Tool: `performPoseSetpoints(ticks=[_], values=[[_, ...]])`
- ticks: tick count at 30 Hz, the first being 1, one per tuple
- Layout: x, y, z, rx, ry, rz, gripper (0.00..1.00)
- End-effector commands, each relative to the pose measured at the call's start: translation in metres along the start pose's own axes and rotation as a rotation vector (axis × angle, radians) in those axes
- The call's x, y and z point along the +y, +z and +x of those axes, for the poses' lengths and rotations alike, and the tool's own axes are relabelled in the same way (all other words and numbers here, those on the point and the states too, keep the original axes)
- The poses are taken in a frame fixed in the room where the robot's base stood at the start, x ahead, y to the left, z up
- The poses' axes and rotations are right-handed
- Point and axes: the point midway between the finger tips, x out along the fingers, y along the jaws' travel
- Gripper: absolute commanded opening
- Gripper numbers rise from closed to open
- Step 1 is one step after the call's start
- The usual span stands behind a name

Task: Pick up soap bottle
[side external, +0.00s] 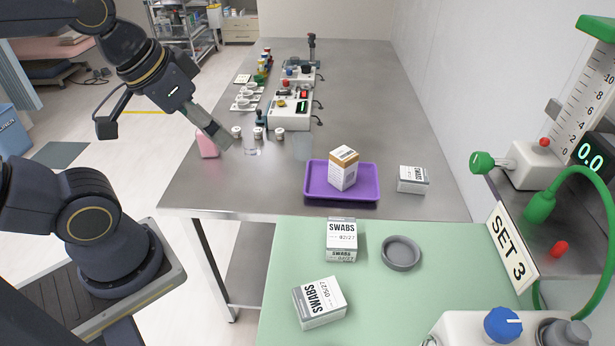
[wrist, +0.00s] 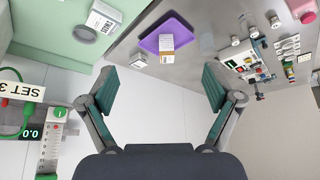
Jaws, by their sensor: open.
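A pink object (side external: 207,146) that looks like the soap bottle stands at the left edge of the steel table in the side external view. It also shows in the upper right corner of the wrist view (wrist: 303,11), cut off by the frame edge. My gripper (side external: 224,143) is in the air near it, and its fingers overlap it in the side view, so the gap cannot be told. In the wrist view my gripper (wrist: 160,88) has its fingers wide apart with nothing between them.
A purple tray (side external: 316,188) holds an orange-and-white box (side external: 343,168). A swabs box (side external: 413,179) stands right of it. Small jars (side external: 258,133), a clear cup (side external: 303,147) and a control box (side external: 289,110) are nearby. More swabs boxes and a grey dish (side external: 401,253) are on the green surface.

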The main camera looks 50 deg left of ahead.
Motion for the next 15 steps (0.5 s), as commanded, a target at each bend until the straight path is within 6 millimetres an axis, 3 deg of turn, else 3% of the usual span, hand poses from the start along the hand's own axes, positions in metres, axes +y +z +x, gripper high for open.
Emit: performPoseSetpoints(ticks=[4, 8, 11, 14, 15], values=[[0.001, -0.015, -0.004, 0.057, 0.003, -0.004, 0.9], [-0.012, -0.069, -0.009, 0.158, -0.006, -0.066, 0.9], [-0.046, -0.11, 0.005, 0.18, -0.051, -0.172, 0.9], [-0.102, -0.141, 0.03, 0.178, -0.121, -0.302, 0.9], [-0.129, -0.148, 0.043, 0.171, -0.153, -0.357, 0.9]])
